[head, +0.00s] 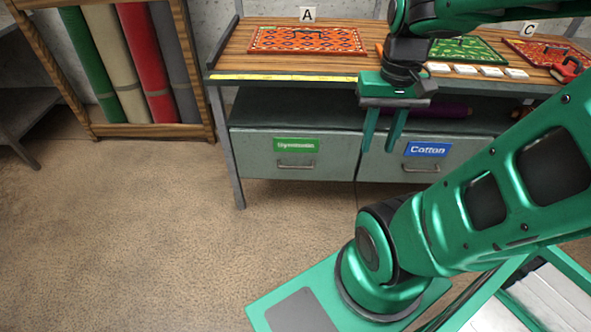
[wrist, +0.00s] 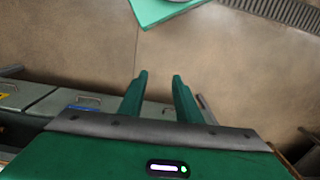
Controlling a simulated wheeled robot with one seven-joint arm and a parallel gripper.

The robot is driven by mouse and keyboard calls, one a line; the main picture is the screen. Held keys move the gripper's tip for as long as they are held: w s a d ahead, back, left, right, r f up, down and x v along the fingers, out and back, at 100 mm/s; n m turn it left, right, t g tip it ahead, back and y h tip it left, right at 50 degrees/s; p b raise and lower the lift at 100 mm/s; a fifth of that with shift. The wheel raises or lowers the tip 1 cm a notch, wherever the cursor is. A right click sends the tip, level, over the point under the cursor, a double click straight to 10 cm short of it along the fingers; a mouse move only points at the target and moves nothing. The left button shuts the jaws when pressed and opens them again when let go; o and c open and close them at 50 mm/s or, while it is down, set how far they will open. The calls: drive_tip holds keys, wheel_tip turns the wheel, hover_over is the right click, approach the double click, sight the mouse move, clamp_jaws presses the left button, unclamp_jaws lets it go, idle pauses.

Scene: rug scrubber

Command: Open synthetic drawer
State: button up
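The synthetic drawer (head: 285,157) is a grey drawer on the left under the workbench. It carries a green label (head: 296,145) and a metal bar handle (head: 296,165), and its front looks closed. My gripper (head: 381,147) hangs with its fingers pointing down, in the picture at the gap between this drawer and the cotton drawer (head: 425,165). The fingers are apart with nothing between them. In the wrist view my gripper (wrist: 160,76) is also open and empty over the floor, with grey drawer fronts (wrist: 40,100) at the left edge.
The workbench top (head: 236,62) holds an orange rug sample (head: 308,41), a green one (head: 468,50) and several pale blocks. A wooden rack (head: 92,131) of rolled rugs stands at the left. The floor (head: 140,230) before the synthetic drawer is clear.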

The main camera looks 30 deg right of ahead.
drive_tip(key=w+d+f+y, duration=0.1)
drive_tip(key=w+d+f, duration=0.2)
drive_tip(key=w+f, duration=0.45)
drive_tip(key=w+d+f+m+y, duration=0.1)
drive_tip(key=w+d+f, duration=0.25)
drive_tip(key=w, duration=0.65)
drive_tip(key=w+d+f+y, duration=0.1)
drive_tip(key=w+d+f, duration=0.1)
drive_tip(key=w+f, duration=0.5)
drive_tip(key=m+t+y, duration=0.3)
drive_tip(key=t+y, duration=0.1)
drive_tip(key=y, duration=0.1)
approach(301, 168)
drive_tip(key=s+a+r, duration=0.3)
drive_tip(key=s+r, duration=0.1)
drive_tip(key=r, duration=0.5)
wheel_tip(301, 168, down, 14)
drive_tip(key=d+m+t+y, duration=0.1)
drive_tip(key=m+t, duration=0.6)
drive_tip(key=t, duration=0.1)
drive_tip(key=x, duration=1.1)
drive_tip(key=shift+w+d, duration=0.3)
drive_tip(key=shift+d, duration=0.05)
